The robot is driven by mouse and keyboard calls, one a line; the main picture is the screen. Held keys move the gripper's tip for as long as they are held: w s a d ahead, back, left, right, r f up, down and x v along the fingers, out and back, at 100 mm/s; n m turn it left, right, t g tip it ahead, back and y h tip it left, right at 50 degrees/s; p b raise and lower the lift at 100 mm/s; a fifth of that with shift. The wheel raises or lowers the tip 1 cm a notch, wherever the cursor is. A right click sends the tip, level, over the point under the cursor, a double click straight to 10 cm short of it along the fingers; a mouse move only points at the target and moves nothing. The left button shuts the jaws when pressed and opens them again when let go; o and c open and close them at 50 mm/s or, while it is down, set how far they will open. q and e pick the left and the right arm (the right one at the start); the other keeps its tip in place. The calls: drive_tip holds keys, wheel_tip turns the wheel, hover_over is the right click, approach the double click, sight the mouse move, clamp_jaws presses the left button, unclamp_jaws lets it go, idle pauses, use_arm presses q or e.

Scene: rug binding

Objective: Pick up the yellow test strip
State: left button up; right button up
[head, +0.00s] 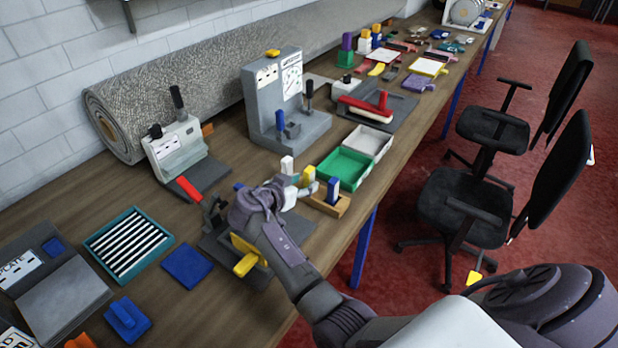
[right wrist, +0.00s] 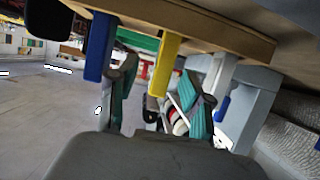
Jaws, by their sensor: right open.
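A wooden rack (head: 338,206) near the front edge of the workbench holds upright blue (head: 333,188), yellow (head: 308,175) and white (head: 287,164) test strips. In the right wrist view the picture is upside down, and the rack (right wrist: 190,22) lies along the top. The yellow strip (right wrist: 165,64) hangs between the blue strip (right wrist: 98,48) and the white strip (right wrist: 222,72). My right gripper (head: 303,188) is at the rack. Its green-padded fingers (right wrist: 160,92) are open, one to each side of the yellow strip; contact is not visible. My left gripper is not in view.
A green tray (head: 344,168) and a white tray (head: 371,141) lie just behind the rack. A grey test stand (head: 283,110) rises beyond. A dark plate with a yellow-handled tool (head: 247,262) lies under my right arm. Black chairs (head: 470,200) stand beside the bench.

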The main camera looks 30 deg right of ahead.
sight(306, 180)
drive_tip(key=x, duration=0.2)
drive_tip(key=shift+w+d+f, duration=0.15)
drive_tip(key=shift+w, duration=0.15)
drive_tip(key=shift+w+d+f, duration=0.15)
drive_tip(key=shift+d+f, duration=0.05)
drive_tip(key=shift+c, duration=0.7)
drive_tip(key=c, duration=0.8)
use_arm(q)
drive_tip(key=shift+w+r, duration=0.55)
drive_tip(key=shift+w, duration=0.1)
use_arm(e)
clamp_jaws()
drive_tip(key=shift+r, duration=0.15)
